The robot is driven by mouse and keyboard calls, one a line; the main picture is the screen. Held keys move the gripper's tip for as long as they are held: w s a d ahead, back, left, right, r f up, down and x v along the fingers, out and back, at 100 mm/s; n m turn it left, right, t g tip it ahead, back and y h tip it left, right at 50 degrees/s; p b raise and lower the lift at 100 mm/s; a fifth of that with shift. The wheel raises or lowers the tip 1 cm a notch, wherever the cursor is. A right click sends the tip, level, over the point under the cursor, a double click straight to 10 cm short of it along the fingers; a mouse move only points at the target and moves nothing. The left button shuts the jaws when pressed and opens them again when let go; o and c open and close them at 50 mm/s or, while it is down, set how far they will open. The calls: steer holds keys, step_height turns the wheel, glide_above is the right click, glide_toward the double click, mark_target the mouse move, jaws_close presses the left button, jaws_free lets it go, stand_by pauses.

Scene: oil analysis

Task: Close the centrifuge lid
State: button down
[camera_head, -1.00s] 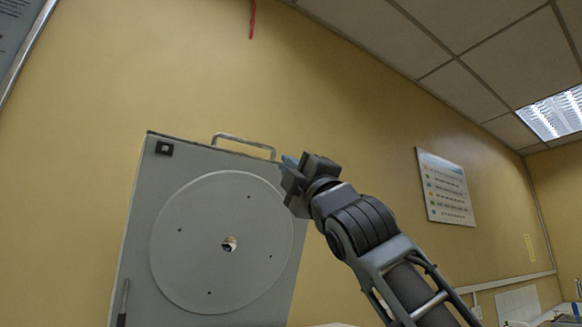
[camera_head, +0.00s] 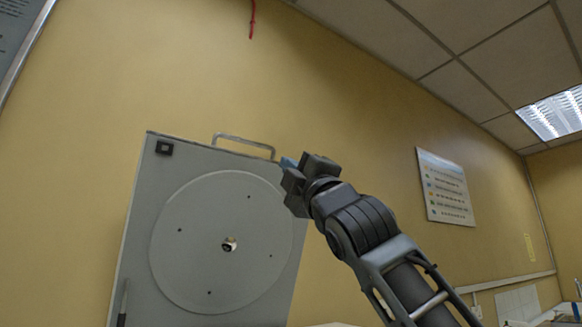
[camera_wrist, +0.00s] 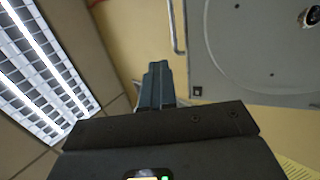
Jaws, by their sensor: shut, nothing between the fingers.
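The centrifuge lid (camera_head: 150,215) is a grey panel with a large round disc on its inner face, standing raised and open in the head view. A metal handle (camera_head: 243,141) runs along its top edge. My gripper (camera_head: 288,163) is beside the lid's upper right corner, close to the handle's right end, with its blue fingers shut and empty. In the wrist view the shut fingers (camera_wrist: 157,85) point up towards the wall, with the handle (camera_wrist: 177,28) and the lid (camera_wrist: 235,75) to their right. I cannot tell whether the fingers touch the lid. The centrifuge body is out of view.
The yellow wall (camera_head: 350,110) is behind the lid. A poster (camera_head: 445,187) hangs on it at the right, and a red cord (camera_head: 252,18) at the top. The space above the lid and handle is clear.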

steer(key=c, duration=1.9)
jaws_free()
steer(key=o, duration=0.5)
steer(key=b+v, duration=0.2)
steer(key=v, duration=0.5)
steer(key=shift+s+d+f, duration=0.15)
steer(key=shift+s+f, duration=0.1)
steer(key=shift+s, duration=0.05)
